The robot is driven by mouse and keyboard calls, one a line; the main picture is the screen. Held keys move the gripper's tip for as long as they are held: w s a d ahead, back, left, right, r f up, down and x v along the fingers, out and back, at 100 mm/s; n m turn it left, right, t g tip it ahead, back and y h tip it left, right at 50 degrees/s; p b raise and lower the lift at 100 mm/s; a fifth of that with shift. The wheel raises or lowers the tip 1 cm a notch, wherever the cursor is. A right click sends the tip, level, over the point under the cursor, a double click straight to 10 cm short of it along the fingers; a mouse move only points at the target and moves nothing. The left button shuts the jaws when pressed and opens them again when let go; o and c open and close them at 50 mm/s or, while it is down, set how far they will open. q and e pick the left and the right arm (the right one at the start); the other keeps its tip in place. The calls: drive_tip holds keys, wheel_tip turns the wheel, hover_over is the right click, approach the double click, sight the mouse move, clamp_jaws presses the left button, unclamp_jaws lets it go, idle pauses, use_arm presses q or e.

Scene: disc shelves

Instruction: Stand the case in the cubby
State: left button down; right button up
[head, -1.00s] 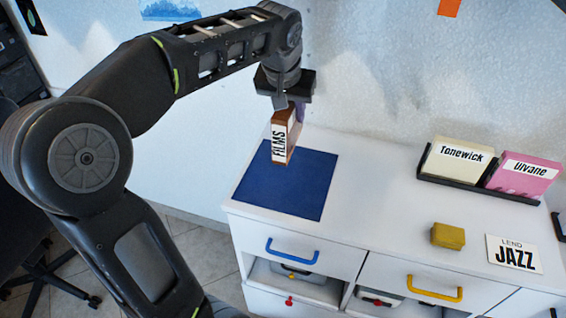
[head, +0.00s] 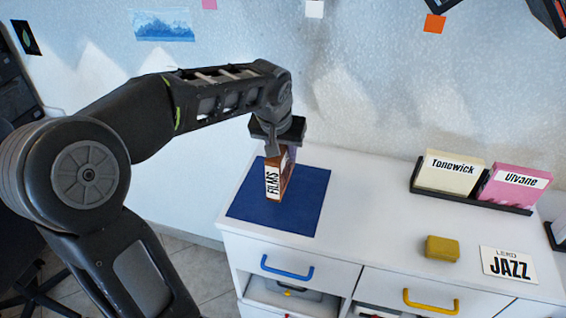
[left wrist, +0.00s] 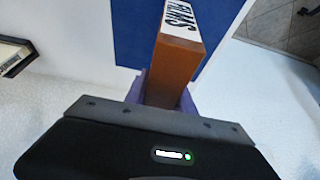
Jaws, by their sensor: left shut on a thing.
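A brown case (head: 285,180) with a white spine label reading FILMS stands upright over the blue mat (head: 245,205) on the white cabinet top. My left gripper (head: 279,150) is shut on its upper end from above. I cannot tell whether the case touches the mat. In the left wrist view the case (left wrist: 176,72) runs away from the purple fingers (left wrist: 160,90), its label at the far end. No cubby that is clearly the one named shows; an open space (head: 270,288) lies under the blue-handled drawer. My right gripper is not in view.
A black rack (head: 470,200) holds a cream Tonewick case (head: 450,172) and a pink Ulvane case (head: 515,187). A yellow block (head: 442,248) and a LEND JAZZ card (head: 508,265) lie nearer the front. The cabinet top between mat and rack is clear.

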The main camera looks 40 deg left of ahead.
use_arm(q)
drive_tip(key=shift+f, duration=1.85)
drive_tip(key=shift+f, duration=0.2)
drive_tip(key=c, duration=1)
unclamp_jaws()
drive_tip(key=shift+r, duration=0.1)
drive_tip(key=shift+c, duration=0.2)
drive_tip(key=shift+r, duration=0.1)
